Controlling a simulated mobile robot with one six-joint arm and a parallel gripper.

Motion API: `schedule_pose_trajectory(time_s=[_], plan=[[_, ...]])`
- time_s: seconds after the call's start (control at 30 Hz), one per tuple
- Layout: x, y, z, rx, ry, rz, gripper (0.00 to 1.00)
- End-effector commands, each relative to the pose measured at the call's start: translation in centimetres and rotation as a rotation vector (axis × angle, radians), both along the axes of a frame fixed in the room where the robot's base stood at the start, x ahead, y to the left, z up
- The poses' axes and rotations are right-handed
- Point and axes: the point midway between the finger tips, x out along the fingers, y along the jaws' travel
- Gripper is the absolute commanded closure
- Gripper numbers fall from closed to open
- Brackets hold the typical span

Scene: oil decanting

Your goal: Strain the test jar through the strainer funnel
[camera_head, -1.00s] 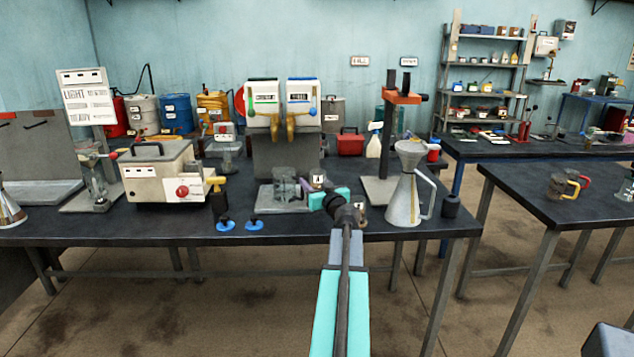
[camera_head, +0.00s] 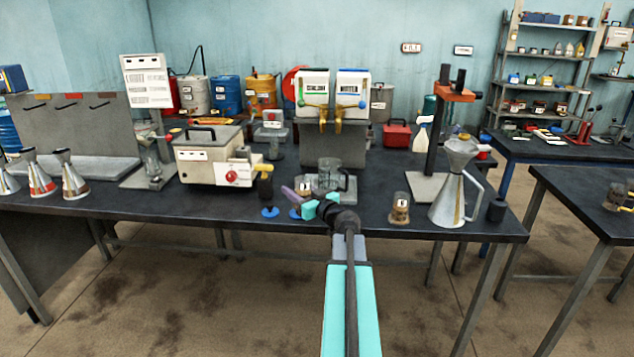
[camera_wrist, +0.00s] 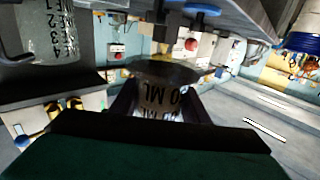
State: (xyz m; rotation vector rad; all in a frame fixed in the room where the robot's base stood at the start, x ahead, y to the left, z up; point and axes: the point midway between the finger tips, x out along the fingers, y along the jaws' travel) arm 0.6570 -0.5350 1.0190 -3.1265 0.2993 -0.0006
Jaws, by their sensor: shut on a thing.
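In the wrist view the held jar (camera_wrist: 158,92) shows ML markings and a dark rim between the fingers. The jar's contents cannot be made out. The grey strainer funnel (camera_head: 461,150) sits on top of a conical metal jug (camera_head: 449,200) with a side handle at the right of the bench. My gripper is well to the left of it. A similar labelled jar (camera_head: 400,208) with brown contents stands at the bench's front edge, left of the jug.
A glass measuring jug (camera_head: 328,176) stands just behind my gripper. Blue-based knobs (camera_head: 269,211) lie left of my gripper, before a cream machine (camera_head: 205,160).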

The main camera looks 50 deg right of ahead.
Motion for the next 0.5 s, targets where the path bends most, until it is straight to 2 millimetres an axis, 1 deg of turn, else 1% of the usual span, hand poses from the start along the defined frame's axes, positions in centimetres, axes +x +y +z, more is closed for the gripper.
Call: schedule_pose_trajectory(time_s=[0.03, 0.3, 0.5], plan=[[0.6, 1.3, 0.1, 0.001, 0.001, 0.025, 0.85], [3.1, 7.4, -0.4, 0.000, 0.000, 0.155, 0.85], [4.6, 12.1, -0.6, 0.001, 0.000, 0.251, 0.85]])
